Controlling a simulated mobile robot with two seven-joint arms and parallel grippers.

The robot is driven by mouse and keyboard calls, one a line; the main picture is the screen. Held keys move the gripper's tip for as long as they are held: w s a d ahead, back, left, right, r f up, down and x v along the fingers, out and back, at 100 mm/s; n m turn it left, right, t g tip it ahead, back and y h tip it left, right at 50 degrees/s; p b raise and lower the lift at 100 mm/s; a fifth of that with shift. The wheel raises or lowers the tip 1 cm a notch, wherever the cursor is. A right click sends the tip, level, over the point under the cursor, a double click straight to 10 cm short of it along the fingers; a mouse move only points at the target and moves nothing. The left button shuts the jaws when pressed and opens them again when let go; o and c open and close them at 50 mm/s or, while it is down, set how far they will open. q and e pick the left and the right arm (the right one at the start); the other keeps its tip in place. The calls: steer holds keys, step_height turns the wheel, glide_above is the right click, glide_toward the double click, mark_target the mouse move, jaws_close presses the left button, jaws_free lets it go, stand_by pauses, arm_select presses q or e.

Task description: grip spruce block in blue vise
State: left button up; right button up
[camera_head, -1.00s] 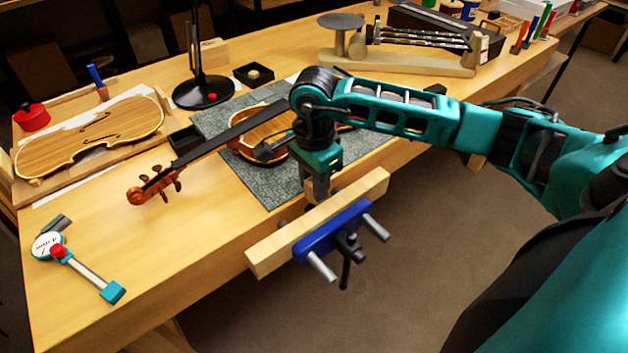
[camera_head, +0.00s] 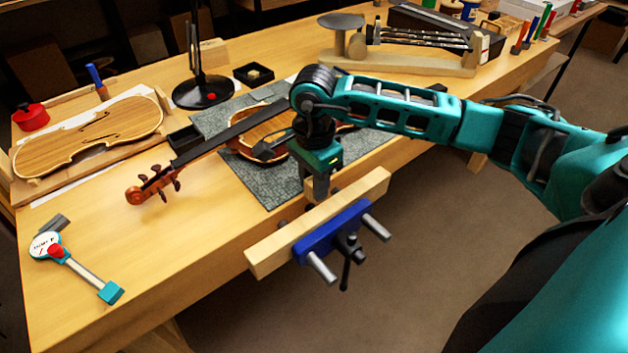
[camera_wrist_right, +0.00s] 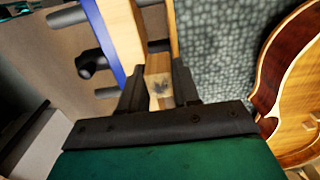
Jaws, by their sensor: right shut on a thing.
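The blue vise (camera_head: 335,229) is mounted on the front edge of the bench, with a long pale wooden jaw (camera_head: 268,257) and a dark handle below. My right gripper (camera_head: 318,196) points down at the gap behind this jaw. In the right wrist view, my right gripper (camera_wrist_right: 159,92) is shut on the spruce block (camera_wrist_right: 158,78), a small pale piece between its dark fingers. The block is in the gap between the wooden jaw (camera_wrist_right: 122,36) and the bench edge (camera_wrist_right: 172,28). I cannot tell whether the jaw touches it. My left gripper is out of view.
A violin (camera_head: 258,130) lies on the grey-green mat (camera_head: 262,183) just behind the vise, its neck reaching left. A violin plate (camera_head: 88,138), a teal-ended gauge (camera_head: 75,262) and a black lamp base (camera_head: 203,92) are on the bench.

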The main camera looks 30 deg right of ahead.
steer(key=shift+f, duration=0.15)
steer(key=shift+f+b, duration=0.75)
steer(key=shift+b, duration=0.05)
steer(key=o, duration=1)
steer(key=shift+s, duration=0.1)
steer(key=shift+o, duration=0.4)
steer(key=shift+r, duration=0.1)
steer(key=shift+r, duration=0.15)
